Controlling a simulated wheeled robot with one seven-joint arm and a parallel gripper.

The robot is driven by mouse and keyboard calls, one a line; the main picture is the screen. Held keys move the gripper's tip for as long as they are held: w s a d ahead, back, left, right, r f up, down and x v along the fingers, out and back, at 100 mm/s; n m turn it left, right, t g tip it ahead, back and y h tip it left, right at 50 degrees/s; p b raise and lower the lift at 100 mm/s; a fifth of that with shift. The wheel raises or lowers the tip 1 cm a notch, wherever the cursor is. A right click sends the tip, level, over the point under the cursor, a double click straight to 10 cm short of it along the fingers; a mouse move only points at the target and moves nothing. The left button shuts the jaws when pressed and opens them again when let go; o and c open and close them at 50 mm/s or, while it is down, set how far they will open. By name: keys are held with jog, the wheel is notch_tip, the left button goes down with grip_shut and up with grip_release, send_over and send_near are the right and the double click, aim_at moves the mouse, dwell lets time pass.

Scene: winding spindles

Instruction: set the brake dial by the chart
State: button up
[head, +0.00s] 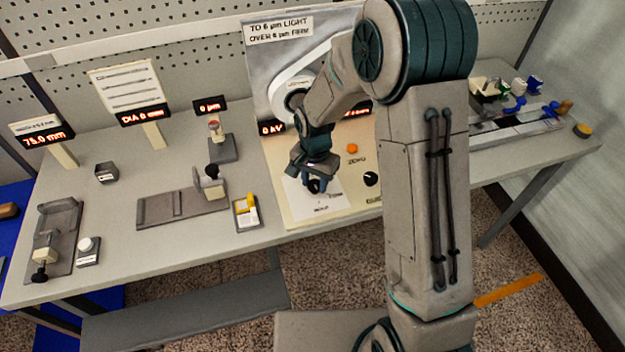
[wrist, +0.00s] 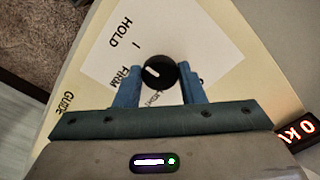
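The brake dial (wrist: 160,73) is a round black knob with a white mark on its left side in the wrist view. It sits on a white label printed HOLD (wrist: 121,32), FIRM (wrist: 130,76) and a partly hidden word that looks like LIGHT. My gripper (wrist: 158,78) is open, with one blue finger on each side of the dial and narrow gaps showing. In the head view my gripper (head: 317,187) is low over the cream panel (head: 300,215) and hides most of the dial. The chart (head: 279,29) reads TO 6 µm LIGHT, OVER 6 µm FIRM. A display (head: 210,106) reads 0 µm.
An orange button (head: 352,148) and another black knob (head: 371,179) are on the panel to the right of my gripper. A tray with yellow and white pieces (head: 247,213) lies left of the panel. Other displays read 75.0 mm (head: 44,139) and DIA 0 mm (head: 143,116).

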jog(key=shift+a, duration=0.1)
jog(key=shift+n, duration=0.3)
jog(key=n+b, duration=0.2)
jog(key=n, duration=0.2)
jog(key=shift+n, duration=0.3)
jog(key=n+b, duration=0.1)
jog(key=n, duration=0.5)
jog(key=shift+b, duration=0.3)
jog(key=n, duration=0.6)
jog(key=shift+r+n+p, duration=0.1)
jog(key=shift+n+p, duration=0.2)
jog(key=shift+n, duration=0.1)
jog(key=n+p, duration=0.1)
jog(key=n, duration=0.4)
jog(key=shift+n, duration=0.3)
jog(key=shift+p, duration=0.3)
